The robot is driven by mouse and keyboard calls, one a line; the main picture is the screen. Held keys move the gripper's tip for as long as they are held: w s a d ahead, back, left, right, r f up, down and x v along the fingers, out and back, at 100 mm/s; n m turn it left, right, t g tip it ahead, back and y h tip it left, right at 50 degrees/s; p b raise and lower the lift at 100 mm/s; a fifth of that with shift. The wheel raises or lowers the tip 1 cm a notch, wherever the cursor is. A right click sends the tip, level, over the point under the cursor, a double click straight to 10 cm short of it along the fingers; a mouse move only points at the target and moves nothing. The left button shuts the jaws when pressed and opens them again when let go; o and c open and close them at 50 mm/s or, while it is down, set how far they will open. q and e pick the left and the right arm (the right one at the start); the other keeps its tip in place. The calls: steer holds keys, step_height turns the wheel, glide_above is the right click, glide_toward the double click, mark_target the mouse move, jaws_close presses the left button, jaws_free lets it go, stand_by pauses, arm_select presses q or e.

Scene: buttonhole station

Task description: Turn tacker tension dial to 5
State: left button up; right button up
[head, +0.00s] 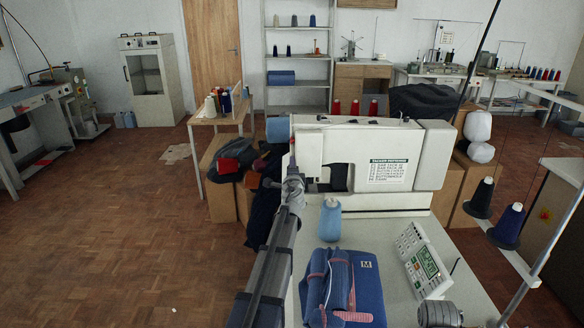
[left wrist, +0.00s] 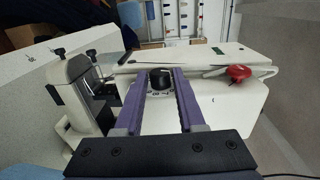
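The tacker (head: 405,150) is a white sewing machine on a pale table, with a printed label on its front. In the left wrist view, a black round dial (left wrist: 161,79) sits on a white face with small dark marks below it. I cannot read its setting. My left gripper (left wrist: 160,73) has its two purple fingers apart, one at each side of the dial. I cannot tell whether they touch it. In the head view, my left gripper (head: 292,182) is at the tacker's left end, and the dial is not visible.
A blue thread cone (head: 329,220), folded blue garments (head: 343,287) and a control panel (head: 422,260) with a green screen are on the table. Dark thread cones (head: 508,226) stand at the right. A red part (left wrist: 238,73) shows at the right in the left wrist view.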

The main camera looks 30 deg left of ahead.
arm_select(q)
steer(key=o, duration=0.3)
steer(key=v, duration=0.7)
steer(key=shift+s+d, duration=0.25)
steer(key=shift+s, duration=0.05)
stand_by(0.4)
